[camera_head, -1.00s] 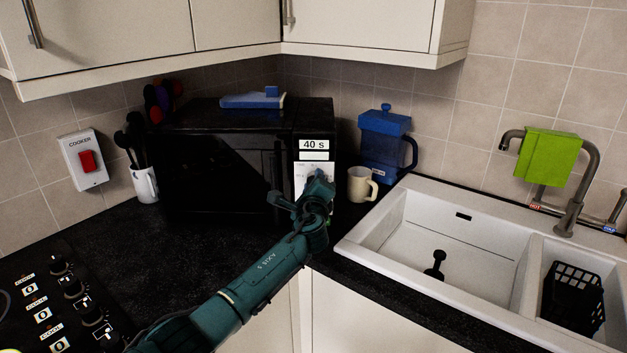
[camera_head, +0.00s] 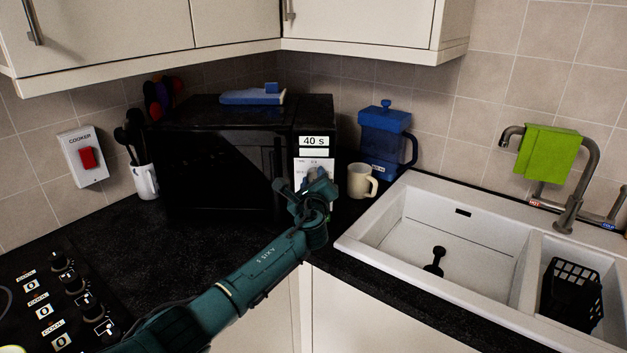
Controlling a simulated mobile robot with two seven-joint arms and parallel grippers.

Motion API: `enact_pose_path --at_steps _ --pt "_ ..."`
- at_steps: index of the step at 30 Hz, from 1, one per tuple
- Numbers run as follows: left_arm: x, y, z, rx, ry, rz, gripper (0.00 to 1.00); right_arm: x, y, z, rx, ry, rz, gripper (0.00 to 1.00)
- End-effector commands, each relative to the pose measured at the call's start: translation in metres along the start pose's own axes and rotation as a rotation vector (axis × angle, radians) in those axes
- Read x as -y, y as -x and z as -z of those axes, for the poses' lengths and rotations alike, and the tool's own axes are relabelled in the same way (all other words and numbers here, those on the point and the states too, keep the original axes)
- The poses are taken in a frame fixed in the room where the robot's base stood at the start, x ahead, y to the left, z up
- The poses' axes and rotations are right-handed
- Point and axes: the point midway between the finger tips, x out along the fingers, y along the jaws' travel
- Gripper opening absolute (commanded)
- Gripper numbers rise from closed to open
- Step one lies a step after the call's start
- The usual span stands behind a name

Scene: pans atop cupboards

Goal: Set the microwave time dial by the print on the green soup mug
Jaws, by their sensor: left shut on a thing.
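The black microwave (camera_head: 218,150) stands in the corner of the worktop. A cream mug (camera_head: 358,181) stands right of the microwave, with no readable print. No green soup mug can be made out. My right gripper is out of view.
A blue lidded jug (camera_head: 384,138) stands behind the cream mug. A white sink (camera_head: 437,235) with a tap (camera_head: 584,165) and green cloth (camera_head: 547,152) is at right. Hob knobs (camera_head: 74,282) are at lower left. A utensil pot (camera_head: 145,182) stands left of the microwave.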

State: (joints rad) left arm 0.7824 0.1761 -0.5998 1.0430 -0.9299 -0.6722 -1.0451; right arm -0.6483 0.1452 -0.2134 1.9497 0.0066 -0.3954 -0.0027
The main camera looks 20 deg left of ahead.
Motion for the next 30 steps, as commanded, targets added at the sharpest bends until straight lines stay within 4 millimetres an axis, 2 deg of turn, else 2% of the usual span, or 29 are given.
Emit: enact_pose_path --at_steps 2,3,10,22,26,30 --pt "0.0 0.0 0.0 0.0 0.001 0.001 0.11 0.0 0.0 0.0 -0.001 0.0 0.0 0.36" --pt "0.0 0.0 0.0 0.0 0.001 0.001 0.36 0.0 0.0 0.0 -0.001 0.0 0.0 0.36" --pt "0.0 0.0 0.0 0.0 0.002 0.0 0.55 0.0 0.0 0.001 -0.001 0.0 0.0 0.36" --pt "-0.001 0.007 0.001 0.001 0.003 0.001 0.55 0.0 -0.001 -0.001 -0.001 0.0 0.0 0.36" --pt "-0.001 0.021 0.001 0.0 0.003 0.002 0.55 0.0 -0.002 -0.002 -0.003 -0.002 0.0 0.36" --pt "0.0 0.045 0.001 -0.001 0.004 0.002 0.55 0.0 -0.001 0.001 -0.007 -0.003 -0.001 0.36"
